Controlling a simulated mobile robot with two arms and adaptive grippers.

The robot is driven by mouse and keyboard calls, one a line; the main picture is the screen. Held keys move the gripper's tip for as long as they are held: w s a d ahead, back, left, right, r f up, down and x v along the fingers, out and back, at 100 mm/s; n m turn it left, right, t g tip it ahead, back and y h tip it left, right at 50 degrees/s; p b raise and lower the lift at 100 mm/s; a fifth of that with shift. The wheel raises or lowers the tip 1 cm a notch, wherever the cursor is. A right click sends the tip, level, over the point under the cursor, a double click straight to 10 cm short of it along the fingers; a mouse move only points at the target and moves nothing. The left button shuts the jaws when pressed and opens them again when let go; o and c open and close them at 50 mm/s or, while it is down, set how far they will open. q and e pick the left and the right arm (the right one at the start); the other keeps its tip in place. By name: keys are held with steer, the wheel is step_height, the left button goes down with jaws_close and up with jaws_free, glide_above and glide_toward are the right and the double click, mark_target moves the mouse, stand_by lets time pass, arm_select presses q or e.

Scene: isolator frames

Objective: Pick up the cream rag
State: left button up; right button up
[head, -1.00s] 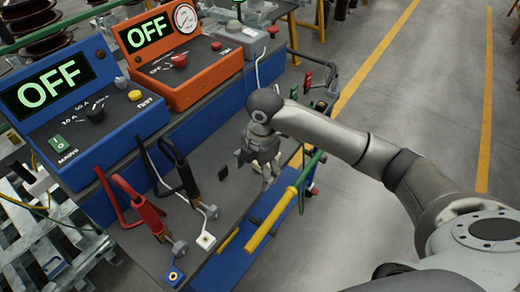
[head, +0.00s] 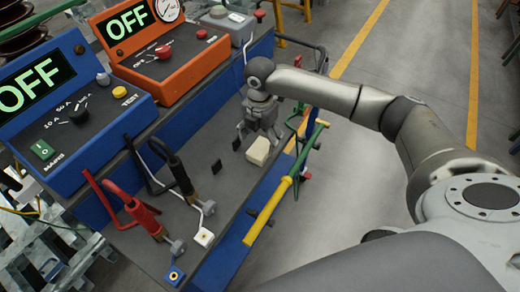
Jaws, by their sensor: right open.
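The cream rag (head: 258,151) is a small pale folded block on the grey top of the bench, near its right edge. My right gripper (head: 257,138) points down just behind and above it, with its fingers spread apart. The rag shows in front of the fingers, and I cannot tell whether they touch it. My left gripper is not in view.
A blue box (head: 75,135) and an orange box (head: 178,68), both reading OFF, stand along the bench's back. Red (head: 143,213) and black (head: 182,175) clamps lie at the front. A yellow-and-green pole (head: 268,212) runs along the right edge.

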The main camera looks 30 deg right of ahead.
mark_target(260, 148)
steer(key=f, duration=0.3)
steer(key=shift+s+f, duration=0.2)
steer(key=shift+s, duration=0.05)
steer(key=shift+f, duration=0.15)
steer(key=c, duration=1)
steer(key=shift+w+r, duration=0.1)
steer(key=shift+r, duration=0.5)
steer(key=s+r, duration=0.1)
steer(key=r, duration=0.1)
steer(key=s+a+r, duration=0.1)
steer(key=r, duration=0.1)
steer(key=s+a+r, duration=0.1)
steer(key=s+r, duration=0.1)
steer(key=r, duration=0.1)
steer(key=shift+b, duration=0.4)
steer(key=s+a+r, duration=0.1)
steer(key=s, duration=0.2)
steer(key=s+a+r, duration=0.1)
steer(key=s+r, duration=0.1)
steer(key=s, duration=0.1)
steer(key=s+a+r, duration=0.1)
steer(key=s+r, duration=0.1)
steer(key=s, duration=0.1)
steer(key=shift+a+b, duration=0.3)
steer(key=shift+a, duration=0.1)
